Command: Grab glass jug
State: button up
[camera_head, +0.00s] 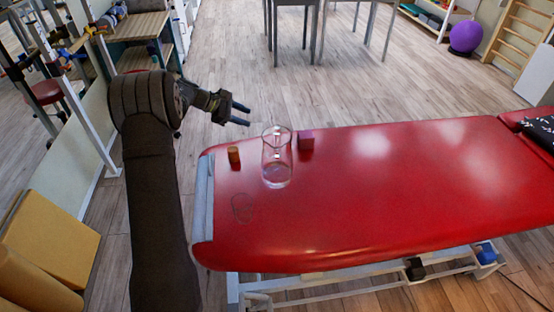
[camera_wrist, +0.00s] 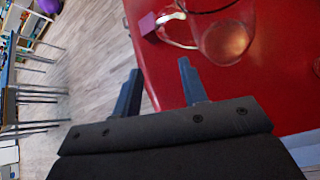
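The clear glass jug (camera_head: 277,160) stands upright on the red treatment table, near its left end. In the wrist view the jug (camera_wrist: 222,38) is at the top right, with its handle toward the left, and its upper part is cut off. My gripper (camera_head: 240,114) is open and empty, to the left of the jug and beyond it, apart from it. In the wrist view my two blue fingers (camera_wrist: 160,80) are spread, with nothing between them but the table edge and floor.
The cube also shows in the wrist view (camera_wrist: 147,24). The table's right part is largely clear.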

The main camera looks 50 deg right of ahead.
jog(key=shift+s+x, duration=0.15)
jog(key=shift+x, duration=2.85)
jog(key=shift+s+x, duration=0.1)
jog(key=shift+x, duration=2.95)
jog(key=shift+a+r, duration=0.1)
jog(key=shift+r, duration=0.05)
grip_shut()
jog(key=shift+r, duration=0.1)
